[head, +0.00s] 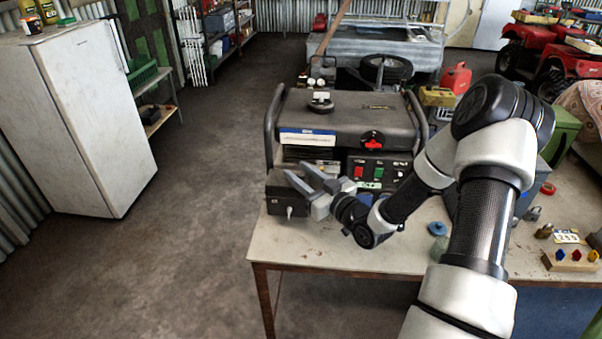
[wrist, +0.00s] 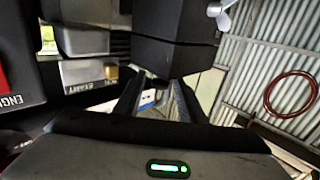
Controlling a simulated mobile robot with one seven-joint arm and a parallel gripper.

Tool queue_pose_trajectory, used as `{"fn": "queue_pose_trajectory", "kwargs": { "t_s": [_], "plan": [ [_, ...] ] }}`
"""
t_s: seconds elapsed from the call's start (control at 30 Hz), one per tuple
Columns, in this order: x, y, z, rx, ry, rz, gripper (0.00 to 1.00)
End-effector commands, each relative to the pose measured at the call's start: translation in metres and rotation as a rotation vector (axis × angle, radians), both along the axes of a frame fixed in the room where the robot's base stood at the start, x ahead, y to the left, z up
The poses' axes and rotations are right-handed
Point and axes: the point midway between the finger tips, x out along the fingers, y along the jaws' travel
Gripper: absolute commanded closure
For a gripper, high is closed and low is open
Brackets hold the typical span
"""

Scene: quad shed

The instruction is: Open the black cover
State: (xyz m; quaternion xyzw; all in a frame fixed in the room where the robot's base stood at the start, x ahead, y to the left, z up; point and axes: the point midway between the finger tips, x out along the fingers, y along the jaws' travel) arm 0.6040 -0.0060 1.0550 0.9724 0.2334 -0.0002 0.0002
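The black cover (head: 287,206) is a dark box at the generator's lower left front, with a small silver wing nut (head: 289,211) on its face. In the wrist view, a black box that looks like this cover (wrist: 176,28) fills the top middle, with the wing nut (wrist: 220,12) at its right. A seam runs across the box, and it looks closed. My gripper (head: 299,173) is open, with a gap between its fingers, just above and beside the cover. In the wrist view, the fingers (wrist: 154,92) hold nothing. Contact with the cover cannot be told.
The generator (head: 345,115) stands on a pale table (head: 330,250), with tube handles at both sides and a switch panel (head: 378,168). A blue cap (head: 437,229) and a small rack (head: 570,261) lie to the right. Floor left of the table is clear; a white fridge (head: 85,110) stands beyond.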

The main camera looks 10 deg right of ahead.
Motion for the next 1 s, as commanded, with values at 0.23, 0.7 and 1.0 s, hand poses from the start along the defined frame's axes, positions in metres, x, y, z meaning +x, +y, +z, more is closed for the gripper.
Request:
{"fn": "queue_pose_trajectory", "kwargs": {
  "t_s": [0.23, 0.7, 1.0],
  "plan": [
    [0.000, 0.000, 0.000, 0.000, 0.000, 0.000, 0.70],
    [0.000, 0.001, 0.001, -0.008, 0.003, 0.001, 1.00],
    [0.002, 0.009, 0.015, -0.123, 0.036, 0.003, 1.00]
  ]
}}
